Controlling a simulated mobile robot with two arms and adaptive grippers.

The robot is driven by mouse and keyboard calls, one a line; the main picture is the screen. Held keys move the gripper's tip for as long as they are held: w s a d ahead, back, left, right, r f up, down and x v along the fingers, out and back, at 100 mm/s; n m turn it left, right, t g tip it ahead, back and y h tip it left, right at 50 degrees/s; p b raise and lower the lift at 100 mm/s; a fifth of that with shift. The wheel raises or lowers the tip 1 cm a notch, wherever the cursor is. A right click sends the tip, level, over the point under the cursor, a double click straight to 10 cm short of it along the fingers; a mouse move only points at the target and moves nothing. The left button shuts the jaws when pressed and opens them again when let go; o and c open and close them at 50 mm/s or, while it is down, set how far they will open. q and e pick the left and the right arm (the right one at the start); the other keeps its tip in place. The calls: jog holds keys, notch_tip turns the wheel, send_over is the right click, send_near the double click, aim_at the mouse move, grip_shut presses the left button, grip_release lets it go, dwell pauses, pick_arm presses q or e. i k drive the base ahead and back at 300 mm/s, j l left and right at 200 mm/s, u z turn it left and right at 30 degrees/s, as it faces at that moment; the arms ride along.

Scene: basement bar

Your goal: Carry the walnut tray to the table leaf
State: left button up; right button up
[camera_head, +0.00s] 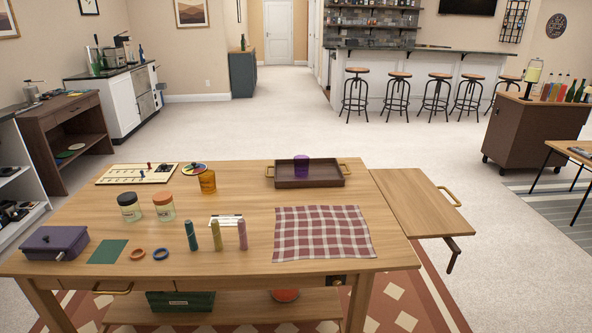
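The walnut tray (325,182) is dark brown with a brass-coloured handle at each end. It sits flat at the back right of the wooden table (240,250). The leaf is bare. Neither of my grippers shows in this view.
A checkered cloth (323,232) lies in front of the tray. An amber glass (208,182), jars (164,206), coloured cylinders (216,236), a game board (137,173) and a purple box (55,243) occupy the left and middle. A brown cart (522,135) stands farther right.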

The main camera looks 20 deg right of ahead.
aim_at(427, 195)
jog(key=i+l+z, duration=0.1)
jog(key=i+l, duration=0.6)
jog(key=l, duration=0.2)
jog(key=z, duration=0.05)
